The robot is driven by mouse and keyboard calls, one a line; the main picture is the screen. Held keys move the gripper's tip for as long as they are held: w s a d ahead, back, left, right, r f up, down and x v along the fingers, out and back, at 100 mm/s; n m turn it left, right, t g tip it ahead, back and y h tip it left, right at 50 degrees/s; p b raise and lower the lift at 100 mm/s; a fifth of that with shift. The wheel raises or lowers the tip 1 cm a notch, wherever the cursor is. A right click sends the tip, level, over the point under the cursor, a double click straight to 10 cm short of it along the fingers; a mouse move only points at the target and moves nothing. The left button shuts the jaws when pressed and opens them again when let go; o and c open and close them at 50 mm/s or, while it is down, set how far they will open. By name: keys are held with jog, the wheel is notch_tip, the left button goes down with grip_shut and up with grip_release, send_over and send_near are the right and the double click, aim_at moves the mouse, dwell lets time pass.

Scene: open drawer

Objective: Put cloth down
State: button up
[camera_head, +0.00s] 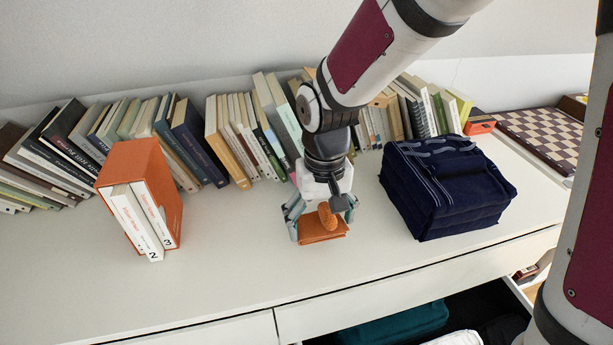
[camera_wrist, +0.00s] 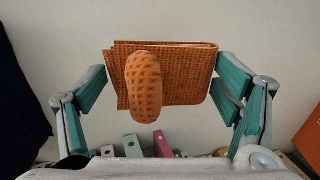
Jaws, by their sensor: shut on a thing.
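An orange folded cloth (camera_head: 318,232) is between the fingers of my gripper (camera_head: 321,222), over the white dresser top (camera_head: 240,285). The cloth also shows in the wrist view (camera_wrist: 190,82), with a teal finger at each side edge. My gripper (camera_wrist: 165,88) is shut on the cloth. The cloth is at or just above the dresser top; I cannot tell if it touches. A bumpy orange oblong object (camera_head: 327,214) is on the gripper side of the cloth, and it covers part of it in the wrist view (camera_wrist: 144,86).
A dark blue fabric bag (camera_head: 445,190) stands to the right. An orange slipcase with white books (camera_head: 150,195) stands to the left. Rows of books (camera_head: 225,130) line the wall. A chessboard (camera_head: 540,138) lies far right. An open drawer below holds a teal folded item (camera_head: 395,325).

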aim_at(312, 218)
jog(key=w, duration=0.1)
jog(key=w+a, duration=0.1)
jog(key=w, duration=0.2)
jog(key=shift+a+f, duration=0.15)
jog(key=shift+f, duration=0.1)
jog(key=shift+f+b, duration=0.6)
jog(key=shift+f, duration=1.1)
jog(key=shift+f, duration=0.15)
jog(key=o, duration=1.1)
notch_tip(312, 218, up, 12)
jog(key=p, duration=0.2)
jog(key=shift+r+p, duration=0.2)
jog(key=shift+p, duration=0.1)
